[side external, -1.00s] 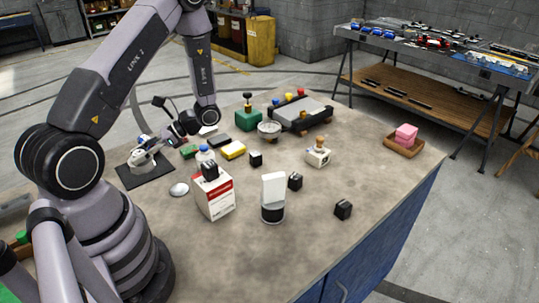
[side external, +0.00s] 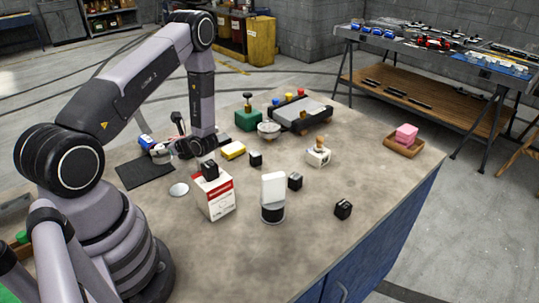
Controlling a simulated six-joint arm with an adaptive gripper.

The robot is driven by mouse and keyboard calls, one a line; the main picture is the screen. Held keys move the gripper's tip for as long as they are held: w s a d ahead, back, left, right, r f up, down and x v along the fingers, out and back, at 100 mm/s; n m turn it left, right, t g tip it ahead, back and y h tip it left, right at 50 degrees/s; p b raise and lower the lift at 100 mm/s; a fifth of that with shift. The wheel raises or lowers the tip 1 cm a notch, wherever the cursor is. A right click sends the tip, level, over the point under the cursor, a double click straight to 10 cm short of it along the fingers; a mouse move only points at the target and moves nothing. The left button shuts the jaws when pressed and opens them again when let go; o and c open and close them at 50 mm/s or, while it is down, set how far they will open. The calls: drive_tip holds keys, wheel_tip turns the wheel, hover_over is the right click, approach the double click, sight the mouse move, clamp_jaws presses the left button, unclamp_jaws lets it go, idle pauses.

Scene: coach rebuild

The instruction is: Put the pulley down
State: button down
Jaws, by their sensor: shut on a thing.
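My gripper (side external: 160,151) is at the left of the grey table, low near the right edge of the black mat (side external: 144,172). It points to the left in the picture. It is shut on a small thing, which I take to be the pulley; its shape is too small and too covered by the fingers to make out. A blue and white piece shows at the gripper's far left side, and I cannot tell if it is part of the gripper. I cannot tell whether the held thing touches the table.
A white and red box (side external: 215,196) with a black block on top stands near my wrist. The table's front right is mostly clear.

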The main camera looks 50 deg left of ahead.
sight(163, 158)
drive_tip(key=shift+f, duration=1.35)
drive_tip(key=shift+f, duration=0.3)
drive_tip(key=shift+f, duration=0.3)
drive_tip(key=c, duration=0.8)
unclamp_jaws()
drive_tip(key=shift+r, duration=0.1)
